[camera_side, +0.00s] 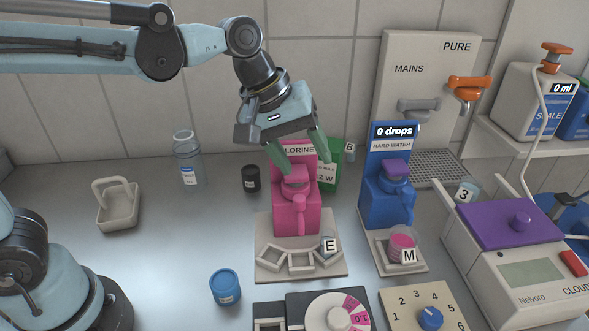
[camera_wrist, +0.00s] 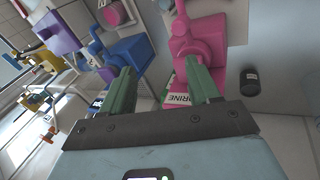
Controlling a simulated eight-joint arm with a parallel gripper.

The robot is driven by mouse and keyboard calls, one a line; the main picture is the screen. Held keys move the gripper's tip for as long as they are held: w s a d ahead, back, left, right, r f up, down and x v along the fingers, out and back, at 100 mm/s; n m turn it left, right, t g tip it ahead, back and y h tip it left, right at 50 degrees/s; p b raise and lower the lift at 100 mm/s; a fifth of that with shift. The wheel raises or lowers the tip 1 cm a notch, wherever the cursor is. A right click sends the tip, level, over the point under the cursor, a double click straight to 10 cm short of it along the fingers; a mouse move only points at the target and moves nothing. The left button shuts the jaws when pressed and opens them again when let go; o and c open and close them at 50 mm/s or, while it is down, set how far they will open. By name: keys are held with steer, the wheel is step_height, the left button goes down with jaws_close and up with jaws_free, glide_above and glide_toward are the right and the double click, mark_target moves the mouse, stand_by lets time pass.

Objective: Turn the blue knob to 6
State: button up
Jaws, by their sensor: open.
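A blue knob (camera_side: 430,318) sits on a beige panel (camera_side: 393,300) at the lower right of the side view, with numbers from 1 upward around it. The panel is cut off by the bottom edge, and I cannot tell which number the knob points at.
A blue hard-water dispenser (camera_side: 376,205) stands right of the pink one, with a jar marked M (camera_side: 403,245) at its front. A purple-lidded machine (camera_side: 510,240) stands at the right. A blue jar (camera_side: 225,287) stands left of the dial. The left counter is mostly clear.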

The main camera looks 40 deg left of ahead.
steer(key=w+d+g, duration=0.1)
steer(key=w+d, duration=0.1)
steer(key=d, duration=0.4)
steer(key=m+g+y, duration=0.2)
steer(key=g+y, duration=0.1)
glide_above(433, 316)
step_height(433, 316, down, 5)
step_height(433, 316, down, 12)
steer(key=shift+r, duration=0.1)
steer(key=c, duration=1)
steer(key=shift+c, duration=0.2)
